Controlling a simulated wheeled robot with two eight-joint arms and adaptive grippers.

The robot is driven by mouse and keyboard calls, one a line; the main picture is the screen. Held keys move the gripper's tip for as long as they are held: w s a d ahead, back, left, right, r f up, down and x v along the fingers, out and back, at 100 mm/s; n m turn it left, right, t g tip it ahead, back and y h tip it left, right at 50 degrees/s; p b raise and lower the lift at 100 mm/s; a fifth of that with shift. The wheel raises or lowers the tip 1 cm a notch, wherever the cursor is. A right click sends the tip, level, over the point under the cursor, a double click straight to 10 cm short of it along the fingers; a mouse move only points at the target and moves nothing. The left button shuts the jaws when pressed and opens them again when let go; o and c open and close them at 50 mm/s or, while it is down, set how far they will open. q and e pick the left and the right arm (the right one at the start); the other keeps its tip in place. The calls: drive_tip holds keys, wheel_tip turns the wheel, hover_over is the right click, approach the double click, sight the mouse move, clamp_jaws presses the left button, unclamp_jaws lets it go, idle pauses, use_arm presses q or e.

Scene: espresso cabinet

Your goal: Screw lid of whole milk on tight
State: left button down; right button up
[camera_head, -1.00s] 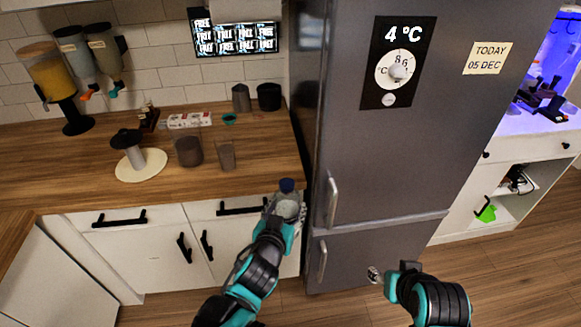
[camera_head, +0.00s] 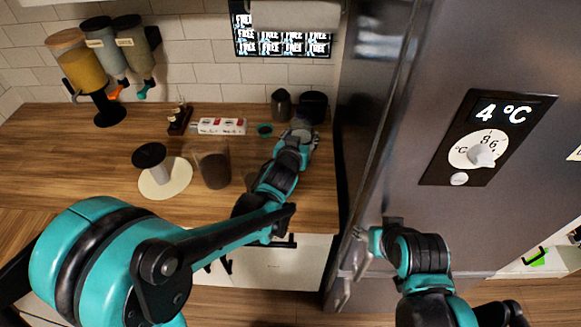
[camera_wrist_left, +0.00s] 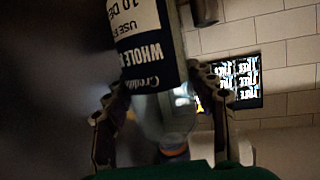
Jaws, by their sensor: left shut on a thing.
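The whole milk bottle (camera_wrist_left: 155,45) is clear in the left wrist view, with a dark and white label reading WHOLE. The label appears upside down, and the neck end points toward the bottom of the picture. A small, dim round shape at that end may be the lid; its seating cannot be made out. My left gripper (camera_wrist_left: 160,110) is shut on the bottle, a finger on each side. In the head view the left gripper (camera_head: 302,132) is over the back right of the counter, and it hides the bottle. My right gripper (camera_head: 375,240) is before the fridge; its fingers are unclear.
The grey fridge (camera_head: 440,60) stands close to the right of my left gripper. On the wooden counter (camera_head: 100,150) are a tamper-like stand (camera_head: 165,178), a brown container (camera_head: 213,165), a small carton (camera_head: 222,126) and dark canisters (camera_head: 313,105).

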use_arm(q)
drive_tip(key=shift+w+r, duration=0.1)
drive_tip(key=shift+f+b, duration=1.1)
drive_tip(key=shift+f, duration=2.05)
drive_tip(key=shift+f+b, duration=0.75)
drive_tip(key=shift+f, duration=1.15)
